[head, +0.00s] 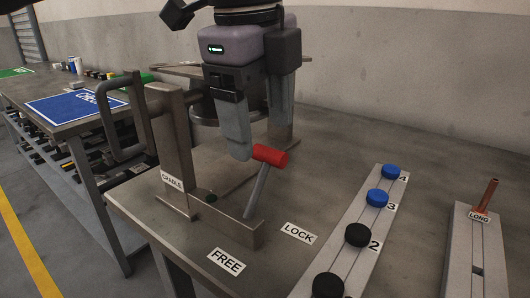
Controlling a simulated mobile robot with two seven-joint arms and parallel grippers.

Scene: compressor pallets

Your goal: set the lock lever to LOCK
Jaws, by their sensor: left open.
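The lock lever is a thin grey rod with a red knob (270,155), rising from a low metal bracket on the bench. It leans to the right in the picture. The FREE label (227,261) lies in front of the bracket and the LOCK label (298,232) to its right. My left gripper (259,146) points down at the knob with its fingers apart. One fingertip is at the knob's left end; the other finger is partly behind the knob. I cannot tell whether they touch it. My right gripper is not in view.
An upright post with the CRADLE label (172,182) and a bent handle (122,118) stand left of the lever. A strip with blue and black knobs (357,235) lies to the right, then a LONG-labelled plate (479,218). Another bench with a blue mat (78,106) is at left.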

